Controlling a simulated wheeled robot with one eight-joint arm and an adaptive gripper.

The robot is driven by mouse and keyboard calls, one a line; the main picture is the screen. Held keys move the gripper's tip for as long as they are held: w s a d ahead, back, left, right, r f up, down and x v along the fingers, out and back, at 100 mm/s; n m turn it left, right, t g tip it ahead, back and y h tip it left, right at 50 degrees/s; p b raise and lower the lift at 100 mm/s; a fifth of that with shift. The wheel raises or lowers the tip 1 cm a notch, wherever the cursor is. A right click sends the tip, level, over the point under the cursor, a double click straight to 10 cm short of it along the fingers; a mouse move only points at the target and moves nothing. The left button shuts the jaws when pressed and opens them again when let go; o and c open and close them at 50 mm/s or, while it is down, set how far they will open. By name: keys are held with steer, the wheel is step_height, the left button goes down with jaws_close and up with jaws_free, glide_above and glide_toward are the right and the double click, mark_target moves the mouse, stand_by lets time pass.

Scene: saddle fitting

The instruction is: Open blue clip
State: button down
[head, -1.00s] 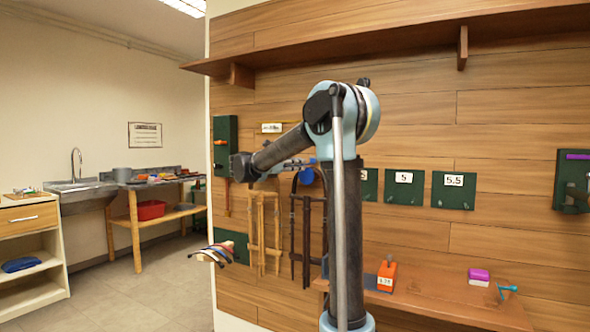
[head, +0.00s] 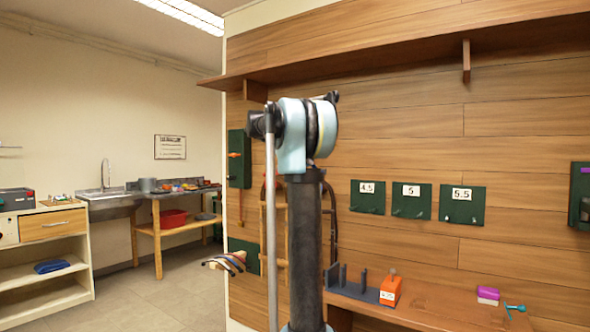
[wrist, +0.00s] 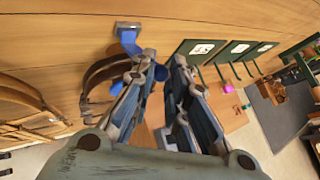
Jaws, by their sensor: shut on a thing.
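The blue clip (wrist: 128,40) hangs from a small metal bracket on the wooden wall in the wrist view. Part of it runs down to the fingertips of my gripper (wrist: 166,66), where blue shows beside the left finger. My gripper is shut on the clip, though the exact contact is partly hidden by the fingers. Dark brown straps (wrist: 98,80) hang just left of the clip. In the head view my arm hides both the clip and my gripper.
Green plates marked 4.5 (head: 367,197), 5 (head: 411,201) and 5.5 (head: 462,206) are on the wall. A wooden bench (head: 450,312) below holds an orange block (head: 390,291) and a purple-topped block (head: 488,295). A shelf (head: 400,61) runs above.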

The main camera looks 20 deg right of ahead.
steer(key=w+d+r+n+g+y, duration=0.1)
steer(key=w+d+r+y, duration=0.2)
steer(key=r, duration=0.1)
steer(key=shift+r+g, duration=0.35)
steer(key=shift+g, duration=0.05)
steer(key=shift+w+d+r, duration=0.1)
steer(key=shift+d, duration=0.1)
stand_by(0.4)
steer(key=c, duration=1.5)
jaws_free()
steer(key=shift+c, duration=0.2)
steer(key=v, duration=1.1)
steer(key=shift+a+r, duration=0.25)
steer(key=shift+a, duration=0.05)
